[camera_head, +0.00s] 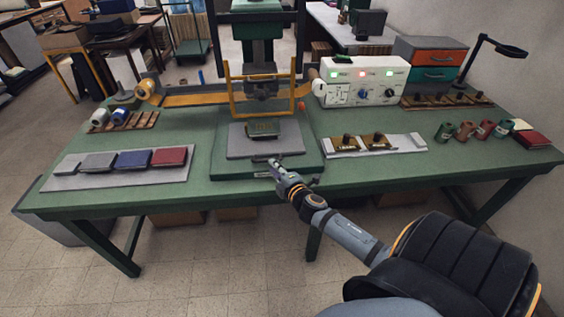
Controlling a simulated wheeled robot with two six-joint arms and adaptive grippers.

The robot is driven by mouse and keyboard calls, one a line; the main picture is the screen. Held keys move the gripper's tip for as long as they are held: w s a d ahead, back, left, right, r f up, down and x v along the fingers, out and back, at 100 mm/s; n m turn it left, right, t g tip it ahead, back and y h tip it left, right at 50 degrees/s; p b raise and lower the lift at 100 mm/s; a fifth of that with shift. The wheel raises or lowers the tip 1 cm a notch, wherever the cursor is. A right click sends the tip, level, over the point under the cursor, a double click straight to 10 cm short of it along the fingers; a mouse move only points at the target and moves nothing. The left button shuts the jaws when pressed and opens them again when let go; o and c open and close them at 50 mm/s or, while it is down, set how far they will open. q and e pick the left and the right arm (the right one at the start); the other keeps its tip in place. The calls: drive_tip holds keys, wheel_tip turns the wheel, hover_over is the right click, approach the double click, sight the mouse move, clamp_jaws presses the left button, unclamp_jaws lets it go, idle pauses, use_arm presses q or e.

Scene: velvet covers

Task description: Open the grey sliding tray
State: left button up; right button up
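The grey sliding tray (240,147) lies flat on the green base (230,172) of the press, under its yellow guard frame. My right gripper (274,165) is at the tray's front edge, reaching in from the lower right. Its fingertips are too small to tell whether they touch the tray or its handle, or whether they are open. My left gripper is not in view.
A grey board with covered pads (65,167) lies at the left on the green table (205,190). A white control box (358,80) with lit lamps stands right of the press. A pale rack with brown pieces (405,143) lies to the right of the gripper.

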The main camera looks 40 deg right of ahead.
drive_tip(key=v, duration=0.8)
drive_tip(key=shift+s, duration=0.15)
